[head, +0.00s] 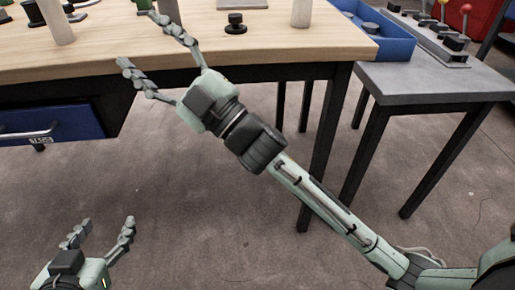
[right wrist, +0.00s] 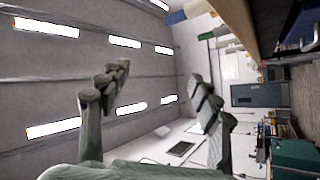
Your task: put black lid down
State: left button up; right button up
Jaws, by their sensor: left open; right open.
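A small round black lid with a knob (head: 236,24) sits on the wooden table (head: 300,45) near its front edge, in the head view. My right gripper (head: 140,40) is open and empty, in front of the table edge or over it, left of the lid. Its spread fingers also show in the right wrist view (right wrist: 160,75), with nothing between them. My left gripper (head: 107,222) is open and empty at the lower left, well below the tabletop. The lid is not identifiable in the right wrist view.
A blue bin (head: 388,42) and a grey side table (head: 430,82) with knobbed levers are at right. A blue drawer (head: 50,122) is under the table. Bare tabletop lies around the lid.

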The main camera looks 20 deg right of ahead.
jog(key=s+d+f+m+h, duration=0.2)
jog(key=d+f+m+h, duration=0.7)
jog(key=f, duration=0.4)
jog(key=s+d+f+m+g+h, duration=0.1)
jog(key=s+d+f+m+g, duration=0.1)
jog(key=f, duration=0.4)
jog(key=s+d+f+m+g+h, duration=0.2)
jog(key=s+f+m+g, duration=0.1)
jog(key=s+f, duration=0.4)
jog(key=shift+s+d+m+g, duration=0.25)
jog(key=shift+m+g, duration=0.05)
jog(key=shift+g, duration=0.4)
